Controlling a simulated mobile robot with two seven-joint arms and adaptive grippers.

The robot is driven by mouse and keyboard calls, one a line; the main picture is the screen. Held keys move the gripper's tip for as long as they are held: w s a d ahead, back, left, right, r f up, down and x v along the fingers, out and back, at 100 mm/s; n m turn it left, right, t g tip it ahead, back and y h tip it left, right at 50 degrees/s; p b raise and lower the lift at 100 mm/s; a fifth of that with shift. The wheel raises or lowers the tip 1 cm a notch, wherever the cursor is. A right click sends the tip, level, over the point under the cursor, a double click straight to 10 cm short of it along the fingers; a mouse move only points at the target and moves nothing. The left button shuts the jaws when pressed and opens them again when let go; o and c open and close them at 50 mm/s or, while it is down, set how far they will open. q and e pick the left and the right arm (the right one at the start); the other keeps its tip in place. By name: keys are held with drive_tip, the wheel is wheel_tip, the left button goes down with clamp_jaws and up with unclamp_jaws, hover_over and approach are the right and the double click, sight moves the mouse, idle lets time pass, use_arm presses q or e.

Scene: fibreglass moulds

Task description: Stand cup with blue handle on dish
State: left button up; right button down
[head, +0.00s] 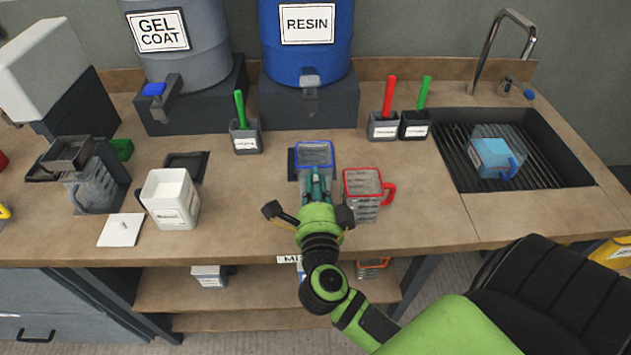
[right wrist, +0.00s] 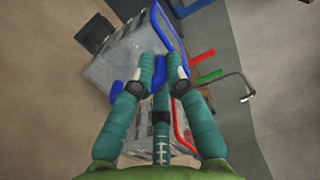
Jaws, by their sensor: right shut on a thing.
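A clear measuring cup with a blue rim (head: 314,146) stands at the middle of the bench, upright as far as I can see. Its blue handle (right wrist: 130,88) is between the fingers of my right gripper (head: 316,190), which is shut on it from the front. The gripper also shows in the right wrist view (right wrist: 160,75). A dark flat square (head: 291,168), perhaps the dish, shows at the cup's left edge. Whether the cup touches it is hidden. Another dark shallow square (head: 186,166) lies further left. My left gripper is out of view.
A clear cup with red rim and handle (head: 362,205) stands close right of my gripper. A white tub (head: 170,200) and white lid (head: 120,230) are left. Small pots with red and green sticks stand behind. A blue container (head: 487,160) lies in the sink (head: 445,170).

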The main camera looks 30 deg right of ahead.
sight(312, 158)
drive_tip(key=shift+r+p, duration=0.15)
drive_tip(key=shift+p, duration=0.2)
drive_tip(key=shift+w, duration=0.3)
drive_tip(key=shift+w+d, duration=0.35)
drive_tip(key=shift+w, duration=0.1)
drive_tip(key=shift+f+p+x, duration=0.1)
drive_tip(key=shift+p+x, duration=0.3)
drive_tip(key=shift+x, duration=0.65)
drive_tip(key=shift+f+p+x, duration=0.15)
drive_tip(key=shift+p+x, duration=0.2)
drive_tip(key=shift+x, duration=0.75)
drive_tip(key=shift+p+x, duration=0.35)
drive_tip(key=shift+x, duration=2.25)
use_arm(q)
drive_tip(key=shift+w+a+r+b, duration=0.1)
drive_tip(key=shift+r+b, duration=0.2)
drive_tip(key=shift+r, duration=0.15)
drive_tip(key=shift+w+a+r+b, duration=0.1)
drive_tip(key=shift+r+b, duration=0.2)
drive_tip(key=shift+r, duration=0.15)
use_arm(e)
drive_tip(key=shift+f, duration=1.1)
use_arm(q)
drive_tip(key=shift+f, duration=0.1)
use_arm(e)
drive_tip(key=shift+f, duration=0.3)
drive_tip(key=c, duration=1.2)
unclamp_jaws()
